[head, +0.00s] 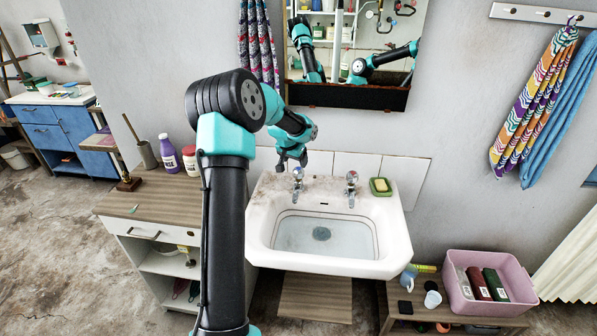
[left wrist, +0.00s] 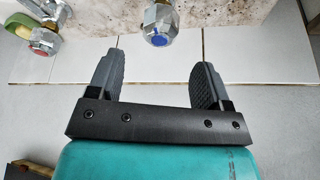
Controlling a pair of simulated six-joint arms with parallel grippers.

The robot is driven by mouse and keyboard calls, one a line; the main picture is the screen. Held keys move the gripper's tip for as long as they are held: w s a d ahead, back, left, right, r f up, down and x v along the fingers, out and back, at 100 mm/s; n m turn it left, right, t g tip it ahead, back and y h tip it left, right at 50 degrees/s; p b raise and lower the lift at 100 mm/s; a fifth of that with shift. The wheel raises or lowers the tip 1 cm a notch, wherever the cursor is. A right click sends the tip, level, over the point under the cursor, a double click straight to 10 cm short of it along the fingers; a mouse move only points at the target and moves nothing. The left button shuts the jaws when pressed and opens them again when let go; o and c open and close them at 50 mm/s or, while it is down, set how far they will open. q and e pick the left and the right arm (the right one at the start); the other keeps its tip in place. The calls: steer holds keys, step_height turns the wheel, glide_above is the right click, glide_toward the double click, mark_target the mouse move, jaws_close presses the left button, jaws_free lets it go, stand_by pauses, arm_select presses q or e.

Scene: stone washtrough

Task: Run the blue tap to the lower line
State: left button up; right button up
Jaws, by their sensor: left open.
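The blue tap (head: 298,180) stands at the back left of the white basin (head: 399,235). In the left wrist view its faceted clear knob with a blue cap (left wrist: 159,27) lies just beyond my fingertips, centred between them and apart from them. My left gripper (head: 292,158) is open and empty, just above and behind that tap in the head view; its two fingers also show in the left wrist view (left wrist: 157,62). A thin dark line (head: 330,214) runs round the inside of the basin, and the drain (head: 321,233) shows at the bottom. My right gripper is not directly in view.
A second tap (head: 351,186) stands to the right, beside a green dish with yellow soap (head: 380,186). A mirror (head: 345,50) hangs behind. A wooden-topped cabinet (head: 155,198) is on the left. A pink tub (head: 520,275) stands low on the right.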

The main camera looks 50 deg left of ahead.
mark_target(298, 169)
arm_select(q)
steer(key=x, duration=0.7)
steer(key=shift+w+f, duration=0.1)
steer(key=shift+f, duration=0.25)
steer(key=c, duration=0.9)
steer(key=shift+n, duration=0.7)
steer(key=shift+n+g+y, duration=0.3)
steer(key=shift+n+y, duration=0.1)
steer(key=shift+n, duration=0.5)
steer(key=o, duration=0.9)
